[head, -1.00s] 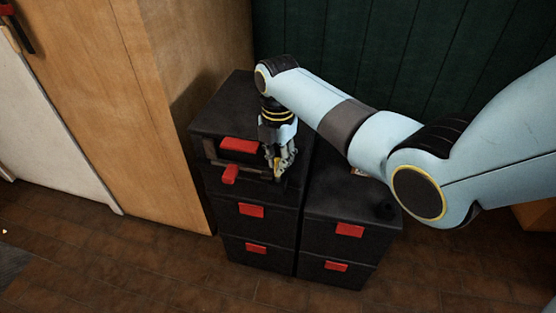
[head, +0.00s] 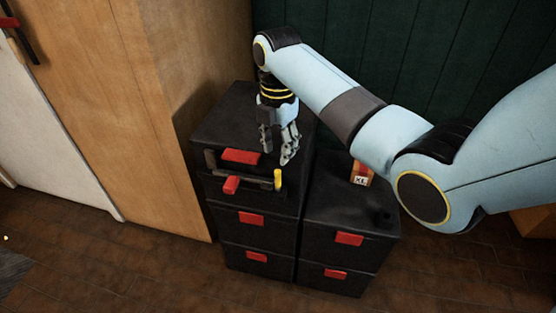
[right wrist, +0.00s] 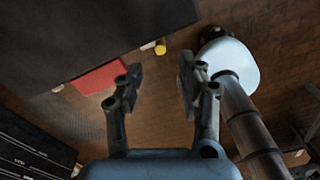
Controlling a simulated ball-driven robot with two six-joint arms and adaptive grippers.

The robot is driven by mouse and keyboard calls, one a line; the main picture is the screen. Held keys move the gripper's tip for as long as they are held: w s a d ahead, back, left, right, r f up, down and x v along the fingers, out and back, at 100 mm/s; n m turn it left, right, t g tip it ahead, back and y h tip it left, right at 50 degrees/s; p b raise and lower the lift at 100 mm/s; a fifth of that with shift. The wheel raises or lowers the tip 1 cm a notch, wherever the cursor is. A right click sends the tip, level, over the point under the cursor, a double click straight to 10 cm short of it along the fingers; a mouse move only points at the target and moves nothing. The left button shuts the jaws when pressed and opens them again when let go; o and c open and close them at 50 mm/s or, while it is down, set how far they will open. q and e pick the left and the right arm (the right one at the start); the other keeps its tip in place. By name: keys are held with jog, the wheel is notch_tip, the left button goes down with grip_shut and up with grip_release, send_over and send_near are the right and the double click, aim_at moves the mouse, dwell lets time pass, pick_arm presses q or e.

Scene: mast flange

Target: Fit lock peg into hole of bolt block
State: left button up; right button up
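The yellow lock peg (head: 277,179) stands at the right end of a grey bolt bar (head: 255,180) across the front of the top left drawer. Its yellow head also shows in the right wrist view (right wrist: 160,47), beside a small pale block. The peg appears seated in the bolt block, but the hole is hidden and I cannot tell how deep it sits. My right gripper (head: 278,150) is above and behind the peg, clear of it. In the right wrist view its fingers (right wrist: 158,88) are apart with nothing between them. My left gripper is not in view.
The black drawer unit (head: 225,125) has red handles, with a red tab (head: 231,185) near the bolt. A lower black unit (head: 330,205) at right carries a small orange box marked XL (head: 361,174). A wooden cabinet (head: 170,120) stands close on the left.

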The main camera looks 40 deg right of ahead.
notch_tip(320, 180, up, 4)
jog(key=shift+r, duration=0.1)
dwell(0.5)
jog(key=s+f+m, duration=1)
jog(key=s+f, duration=1)
jog(key=s, duration=0.3)
jog(key=s+f+m, duration=1.1)
jog(key=s+f, duration=0.9)
jog(key=s, duration=0.4)
jog(key=shift+f+t+h, duration=0.25)
jog(key=shift+t+h, duration=0.15)
